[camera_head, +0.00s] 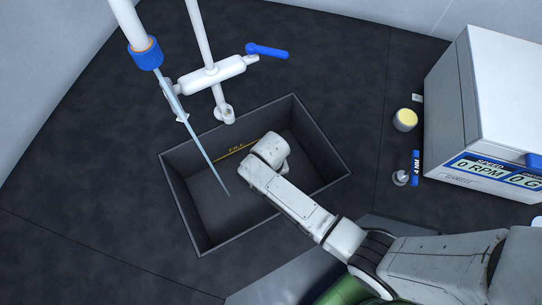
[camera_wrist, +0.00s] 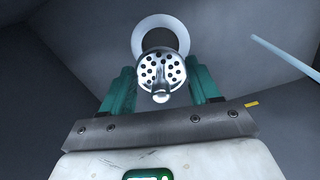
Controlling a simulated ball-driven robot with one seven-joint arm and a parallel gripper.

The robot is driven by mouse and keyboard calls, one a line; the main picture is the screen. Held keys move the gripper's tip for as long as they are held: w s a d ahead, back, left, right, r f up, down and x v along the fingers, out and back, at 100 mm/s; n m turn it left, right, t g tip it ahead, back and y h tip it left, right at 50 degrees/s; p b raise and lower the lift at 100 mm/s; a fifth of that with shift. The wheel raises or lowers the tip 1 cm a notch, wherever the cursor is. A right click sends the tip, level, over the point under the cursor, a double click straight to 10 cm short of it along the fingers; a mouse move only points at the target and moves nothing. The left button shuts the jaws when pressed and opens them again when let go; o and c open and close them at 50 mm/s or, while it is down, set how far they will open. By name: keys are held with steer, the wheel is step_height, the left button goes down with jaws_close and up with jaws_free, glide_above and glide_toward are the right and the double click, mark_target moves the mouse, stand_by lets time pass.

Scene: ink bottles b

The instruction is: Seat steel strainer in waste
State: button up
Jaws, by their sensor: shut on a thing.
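The steel strainer (camera_wrist: 161,70) is a shiny round disc with dark holes and a small knob, seen in the wrist view. My gripper (camera_wrist: 163,88) has its two green fingers on either side of the strainer and is shut on it. A pale ring (camera_wrist: 184,30), which looks like the waste's rim, shows just beyond the strainer and is partly covered by it. I cannot tell whether strainer and ring touch. In the head view my arm reaches into the dark sink (camera_head: 215,209) and hides the strainer, the waste and my fingers.
A white tap with a blue lever (camera_head: 267,50) stands behind the sink. A pale tapered spout (camera_head: 200,140) with a blue collar slants over the sink's left part. A white machine (camera_head: 490,100), a yellow-topped jar (camera_head: 405,120) and a small blue-labelled item (camera_head: 415,167) stand at right. The left counter is clear.

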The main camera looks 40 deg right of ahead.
steer(key=shift+f+b, duration=2.15)
steer(key=shift+f, duration=0.7)
steer(key=shift+p, duration=0.55)
steer(key=shift+f+b, duration=0.7)
steer(key=shift+f, duration=0.15)
steer(key=o, duration=1.2)
steer(key=shift+o, duration=0.2)
step_height(320, 180, up, 11)
steer(key=shift+f+p, duration=0.1)
steer(key=shift+p, duration=0.3)
